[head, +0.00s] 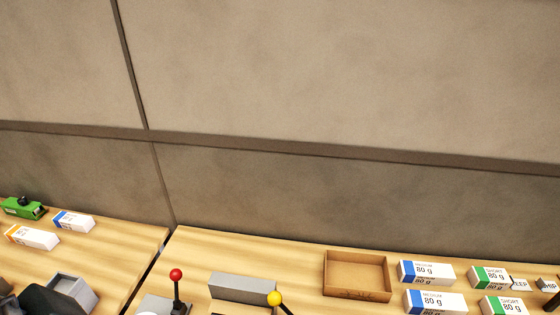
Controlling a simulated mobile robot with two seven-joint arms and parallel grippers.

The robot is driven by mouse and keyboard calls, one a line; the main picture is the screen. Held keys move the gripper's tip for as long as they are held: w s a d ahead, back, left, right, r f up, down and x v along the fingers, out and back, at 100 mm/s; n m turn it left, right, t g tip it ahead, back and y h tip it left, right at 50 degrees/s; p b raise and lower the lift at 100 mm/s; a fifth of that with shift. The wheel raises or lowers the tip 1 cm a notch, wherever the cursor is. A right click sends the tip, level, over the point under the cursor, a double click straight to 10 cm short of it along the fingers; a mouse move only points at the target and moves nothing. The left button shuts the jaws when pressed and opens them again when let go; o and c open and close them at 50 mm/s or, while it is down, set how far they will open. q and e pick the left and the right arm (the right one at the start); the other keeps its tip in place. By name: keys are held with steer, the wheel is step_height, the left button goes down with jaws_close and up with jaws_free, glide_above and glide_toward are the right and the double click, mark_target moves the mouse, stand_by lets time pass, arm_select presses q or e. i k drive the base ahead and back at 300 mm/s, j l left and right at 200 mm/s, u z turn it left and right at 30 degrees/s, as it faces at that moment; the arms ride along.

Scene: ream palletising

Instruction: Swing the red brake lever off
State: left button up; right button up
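The red brake lever shows as a red ball knob (176,274) on a thin black stem, near the bottom edge of the head view. The stem stands nearly upright on a grey base (160,305), which the picture's edge cuts off. A dark and grey shape (72,290) at the bottom left may be my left gripper; its fingers cannot be made out. It is well to the left of the lever and apart from it. My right gripper is not in view.
Right of the red lever stand a grey block (242,289) and a yellow knob (275,298). Further right are a brown tray (328,275) and several reams (426,272). A green object (23,208) and two packs lie on the left table. A wall (350,200) rises behind.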

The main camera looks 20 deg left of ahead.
mark_target(176, 275)
steer(key=j+u, duration=0.2)
steer(key=u, duration=1.25)
steer(key=i+l, duration=0.05)
